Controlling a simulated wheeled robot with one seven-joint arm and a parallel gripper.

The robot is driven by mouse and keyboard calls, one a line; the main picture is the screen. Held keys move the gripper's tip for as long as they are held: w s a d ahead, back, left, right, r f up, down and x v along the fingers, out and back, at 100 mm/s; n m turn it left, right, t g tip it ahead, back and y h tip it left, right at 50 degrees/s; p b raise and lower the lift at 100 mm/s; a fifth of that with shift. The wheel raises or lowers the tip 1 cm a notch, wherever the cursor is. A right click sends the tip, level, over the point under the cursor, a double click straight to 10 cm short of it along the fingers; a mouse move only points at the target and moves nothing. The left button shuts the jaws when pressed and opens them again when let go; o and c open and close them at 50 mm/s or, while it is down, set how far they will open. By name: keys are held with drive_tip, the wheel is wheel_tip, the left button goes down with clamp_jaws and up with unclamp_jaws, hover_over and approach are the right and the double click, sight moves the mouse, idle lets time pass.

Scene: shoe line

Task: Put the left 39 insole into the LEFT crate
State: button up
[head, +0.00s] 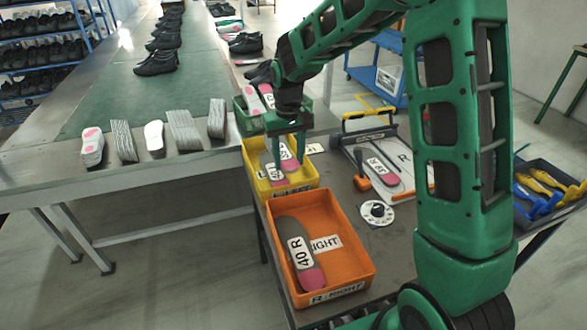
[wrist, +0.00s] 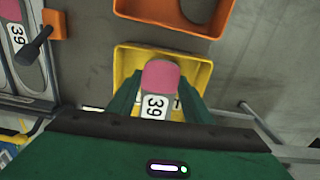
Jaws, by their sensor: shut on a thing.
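My gripper (head: 289,152) is shut on an insole over the yellow crate (head: 298,184). In the wrist view the held insole (wrist: 160,76) has a pink end and a white label reading 39. It sits between the green fingers (wrist: 159,98), above the yellow crate (wrist: 125,65). In the head view the held insole (head: 289,164) shows its pink end low within the crate's outline; I cannot tell whether it touches the floor. Another grey insole with a pink end (head: 275,181) appears to lie in that crate. The yellow crate's wording is mostly hidden.
A green crate (head: 240,117) with insoles stands behind. To the right are a board with a clamp (head: 370,136) and an insole (head: 377,166), and a dial (head: 377,212).

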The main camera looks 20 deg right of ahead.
drive_tip(key=shift+w+d+f, duration=0.45)
drive_tip(key=shift+d+f, duration=0.15)
drive_tip(key=shift+f, duration=0.5)
drive_tip(key=shift+w+d+f, duration=0.5)
drive_tip(key=shift+d+f, duration=0.1)
drive_tip(key=shift+f, duration=0.55)
drive_tip(key=shift+w+d+f, duration=0.45)
drive_tip(key=shift+d+f, duration=0.15)
drive_tip(key=shift+f, duration=0.5)
drive_tip(key=shift+f, duration=0.6)
drive_tip(key=o, duration=0.7)
drive_tip(key=shift+o, duration=0.2)
drive_tip(key=shift+a, duration=0.1)
wheel_tip(320, 180, up, 13)
drive_tip(key=shift+r, duration=0.15)
